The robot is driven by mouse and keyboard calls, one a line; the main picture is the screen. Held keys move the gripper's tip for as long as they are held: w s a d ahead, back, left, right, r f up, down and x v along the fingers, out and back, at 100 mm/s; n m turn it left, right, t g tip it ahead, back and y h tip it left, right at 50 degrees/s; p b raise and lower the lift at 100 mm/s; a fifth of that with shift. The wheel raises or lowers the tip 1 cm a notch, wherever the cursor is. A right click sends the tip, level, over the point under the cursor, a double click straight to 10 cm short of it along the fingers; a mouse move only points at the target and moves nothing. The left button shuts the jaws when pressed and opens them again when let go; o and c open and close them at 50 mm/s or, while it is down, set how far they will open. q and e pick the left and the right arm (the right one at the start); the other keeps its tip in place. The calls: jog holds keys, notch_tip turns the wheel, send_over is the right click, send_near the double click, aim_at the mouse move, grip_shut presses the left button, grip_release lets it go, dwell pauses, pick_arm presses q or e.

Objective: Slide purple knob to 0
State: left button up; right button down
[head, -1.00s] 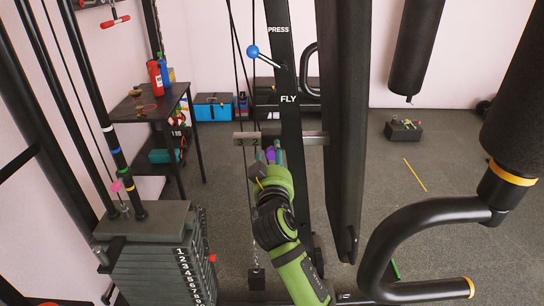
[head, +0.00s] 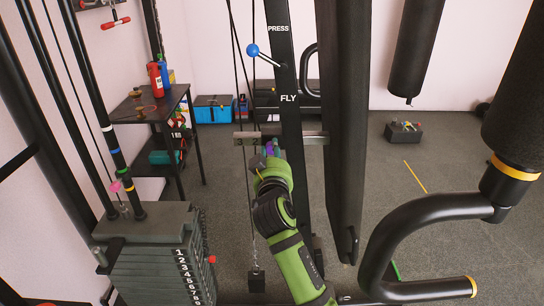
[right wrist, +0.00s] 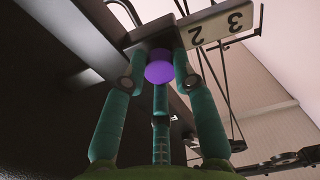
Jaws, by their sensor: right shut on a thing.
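The purple knob (right wrist: 160,69) sits on a dark slider block (right wrist: 152,40) on a pale scale bar (right wrist: 231,23). The numerals 3 and 2 show on the bar, to the right of the block in the right wrist view; no 0 is visible. In the head view the knob (head: 269,148) is small and partly hidden by my right gripper (head: 271,151). The gripper's teal fingers (right wrist: 160,80) close around the knob in the right wrist view. My left gripper is not in view.
A black upright marked PRESS and FLY (head: 289,120) stands at the bar, with a blue-tipped lever (head: 252,50) above. A numbered weight stack (head: 155,265) is at the lower left. Padded arms and a curved handle (head: 410,220) stand on the right. Open floor lies behind.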

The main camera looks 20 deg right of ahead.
jog(key=c, duration=1.3)
grip_release()
jog(key=shift+r, duration=0.2)
jog(key=o, duration=0.3)
jog(key=shift+w, duration=0.1)
jog(key=shift+o, duration=0.2)
jog(key=shift+f, duration=0.15)
jog(key=v, duration=1.2)
